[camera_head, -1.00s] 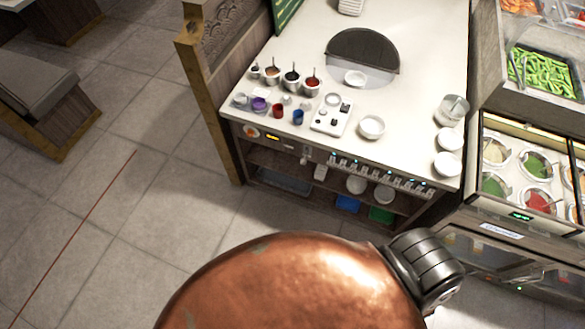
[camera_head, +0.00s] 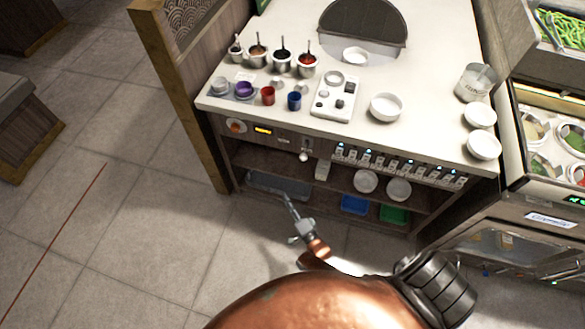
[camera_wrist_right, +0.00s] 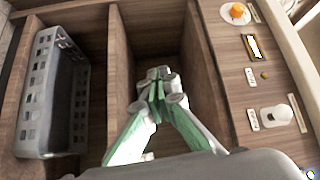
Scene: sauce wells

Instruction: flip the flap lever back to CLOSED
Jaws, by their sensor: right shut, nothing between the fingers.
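A lever with a pale round knob (camera_head: 304,156) sits on the counter's front panel, right of the small lit display. In the right wrist view, a white lever (camera_wrist_right: 277,116) sits on the panel at the right. Its labels are too small to read, so I cannot tell its setting. My right gripper (camera_head: 289,200) is shut and empty, in front of the lower shelves, below and left of the lever and apart from it. In the right wrist view, the shut fingertips (camera_wrist_right: 158,75) point toward the shelf opening. My left gripper is not in view.
An orange knob (camera_head: 236,126) and a lit display (camera_head: 263,131) are left of the lever; a row of switches (camera_head: 400,166) is right. A grey basket (camera_wrist_right: 55,90) is on the shelf. Cups, bowls and a white control box (camera_head: 334,98) stand on the countertop. Floor in front is clear.

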